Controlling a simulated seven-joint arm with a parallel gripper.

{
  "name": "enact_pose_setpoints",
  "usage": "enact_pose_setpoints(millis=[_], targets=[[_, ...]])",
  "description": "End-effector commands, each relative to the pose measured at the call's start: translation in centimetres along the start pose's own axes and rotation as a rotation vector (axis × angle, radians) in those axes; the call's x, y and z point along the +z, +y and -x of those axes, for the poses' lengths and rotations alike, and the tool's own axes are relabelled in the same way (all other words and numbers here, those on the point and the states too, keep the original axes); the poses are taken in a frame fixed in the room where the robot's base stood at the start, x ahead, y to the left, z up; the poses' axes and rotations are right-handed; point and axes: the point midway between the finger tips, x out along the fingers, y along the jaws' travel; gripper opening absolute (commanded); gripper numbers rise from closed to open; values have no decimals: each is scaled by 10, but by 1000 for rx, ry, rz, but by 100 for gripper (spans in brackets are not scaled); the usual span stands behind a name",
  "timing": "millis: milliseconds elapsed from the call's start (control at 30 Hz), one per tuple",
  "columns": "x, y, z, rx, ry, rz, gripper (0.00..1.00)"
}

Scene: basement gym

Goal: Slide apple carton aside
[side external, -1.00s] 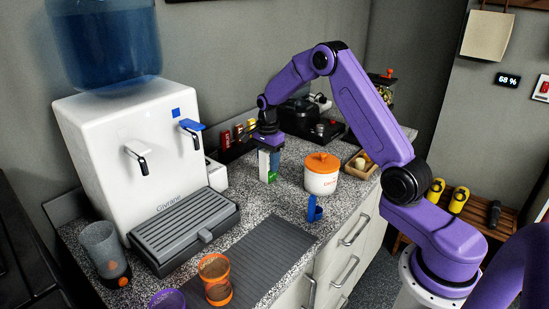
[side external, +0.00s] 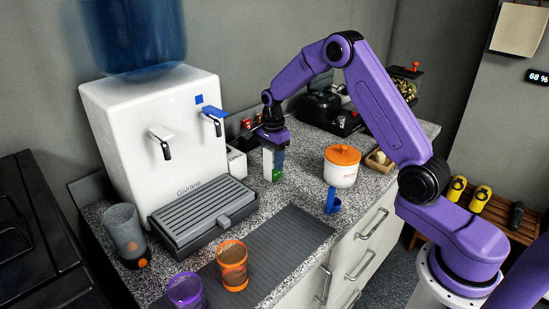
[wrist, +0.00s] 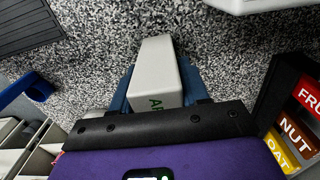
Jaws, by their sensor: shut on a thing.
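The apple carton (side external: 270,163), white with a green side, stands upright on the speckled counter just right of the water dispenser, or very slightly above it. In the wrist view the pale carton (wrist: 155,68) shows green letters, partly hidden. My gripper (side external: 273,149) comes down from above and is shut on its upper part. In the wrist view a blue finger of my gripper (wrist: 155,95) lies along each side of the carton.
A white canister with an orange lid (side external: 342,170) and a blue scoop (side external: 332,201) stand to the right. The water dispenser (side external: 150,120) and its drip tray (side external: 200,215) are to the left. Fruit, nut and oat boxes (wrist: 298,128) are close by. A ribbed mat (side external: 270,245) lies in front.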

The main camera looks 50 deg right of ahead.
Motion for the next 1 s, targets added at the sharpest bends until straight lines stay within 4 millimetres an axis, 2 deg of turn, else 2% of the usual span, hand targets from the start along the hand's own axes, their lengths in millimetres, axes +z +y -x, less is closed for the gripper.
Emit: enact_pose_setpoints(millis=[133, 167, 200, 233, 533, 667, 767, 1000], targets=[[0, 0, 0, -1, 0, 0, 6], [0, 0, 0, -1, 0, 0, 55], [0, 0, 0, -1, 0, 0, 68], [0, 0, 0, -1, 0, 0, 75], [0, 0, 1, -1, 0, 0, 75], [0, -1, 10, -3, 0, 0, 75], [0, -1, 24, -5, 0, 1, 75], [0, -1, 74, -7, 0, 0, 75]])
